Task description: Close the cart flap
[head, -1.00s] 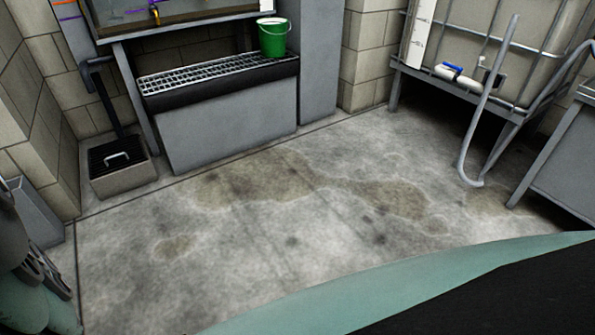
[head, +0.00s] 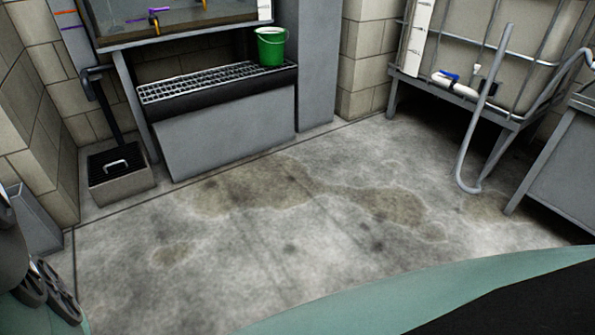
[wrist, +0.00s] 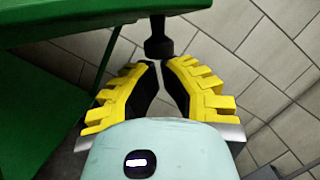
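My gripper (wrist: 160,65) shows in the wrist view with yellow ribbed fingers and black pads. Its fingertips nearly meet, with only a thin slit between them and nothing visibly held. A black knob (wrist: 158,44) on a short stem is just beyond the fingertips; whether they touch it is unclear. The stem meets the edge of a green panel (wrist: 100,14) at the top. A larger green surface (wrist: 40,100) fills the left side. The green parts may belong to the cart, but I cannot tell which is the flap. The head view does not show the gripper.
In the head view, a green bucket (head: 271,48) stands on a grated bench (head: 210,82). A bent grey pipe (head: 472,135) stands before a caged tank (head: 510,40) at right. A low box (head: 122,180) sits at left. The stained floor (head: 300,230) between is clear.

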